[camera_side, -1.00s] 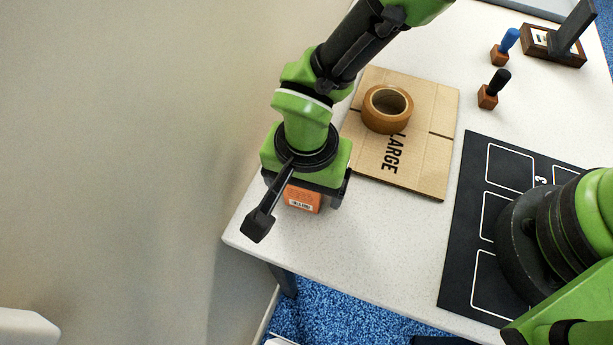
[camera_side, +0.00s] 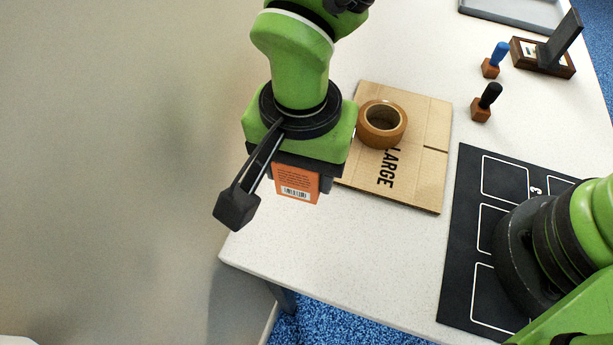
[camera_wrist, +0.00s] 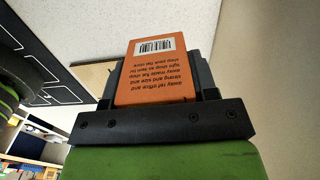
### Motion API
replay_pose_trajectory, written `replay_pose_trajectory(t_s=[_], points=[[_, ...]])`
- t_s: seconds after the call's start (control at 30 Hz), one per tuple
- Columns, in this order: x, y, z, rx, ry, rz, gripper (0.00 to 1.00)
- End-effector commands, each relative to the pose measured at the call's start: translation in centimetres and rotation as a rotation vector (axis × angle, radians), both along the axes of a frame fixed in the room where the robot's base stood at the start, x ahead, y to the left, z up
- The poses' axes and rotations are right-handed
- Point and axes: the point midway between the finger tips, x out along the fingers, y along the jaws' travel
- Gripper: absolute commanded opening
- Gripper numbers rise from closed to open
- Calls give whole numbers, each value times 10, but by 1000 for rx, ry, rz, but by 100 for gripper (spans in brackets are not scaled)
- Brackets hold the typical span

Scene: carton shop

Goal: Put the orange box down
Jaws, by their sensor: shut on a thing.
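The orange box (camera_side: 296,184) is in my gripper (camera_side: 300,182), near the left edge of the table in the side view. It has small dark print and a white barcode label. The wrist view shows the orange box (camera_wrist: 155,72) between the dark fingers of my gripper (camera_wrist: 155,80), its printed face toward the camera. The gripper is shut on it. The box appears raised above the white table (camera_side: 330,250), though its lower end is partly hard to judge.
A flat cardboard sheet marked LARGE (camera_side: 425,170) lies right of the gripper with a brown tape roll (camera_side: 382,124) on it. A black mat with white outlines (camera_side: 462,215) lies further right. Two stamps (camera_side: 486,102) (camera_side: 495,60) stand behind. The table's front left is clear.

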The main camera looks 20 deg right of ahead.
Motion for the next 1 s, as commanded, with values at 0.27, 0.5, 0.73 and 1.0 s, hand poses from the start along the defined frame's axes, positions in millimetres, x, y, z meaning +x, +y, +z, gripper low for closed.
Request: replay_pose_trajectory(t_s=[0.27, 0.5, 0.73, 1.0], points=[[1, -1, 18, 1, -1, -4, 27], [44, -48, 18, -1, 0, -174, 27], [101, -159, 19, 0, 0, -520, 27], [112, -305, 19, 0, 0, -934, 27]])
